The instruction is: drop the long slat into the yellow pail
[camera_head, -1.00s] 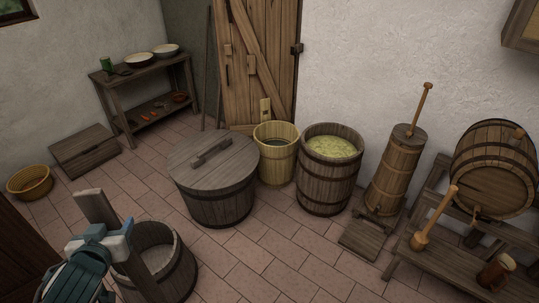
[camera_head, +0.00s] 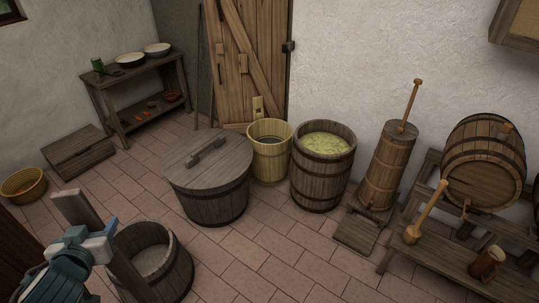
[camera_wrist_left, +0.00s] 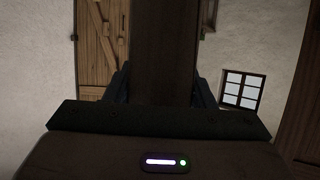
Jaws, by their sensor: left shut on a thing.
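The long slat (camera_head: 127,272) is a dark, flat wooden board. My left gripper (camera_head: 93,243) is shut on it at the lower left of the head view and holds it tilted, one end up, the other down in front of an open wooden tub. In the left wrist view the slat (camera_wrist_left: 165,50) stands between the fingers (camera_wrist_left: 163,88). The yellow pail (camera_head: 269,164) is a pale staved bucket with one tall stave, on the floor near the door, well right of and beyond the gripper. My right gripper is out of view.
The open tub (camera_head: 176,262) stands just right of the gripper. A large lidded tub (camera_head: 215,205) stands between it and the pail. A filled barrel (camera_head: 318,184) is right of the pail, then a churn (camera_head: 388,165). The tiled floor in front is clear.

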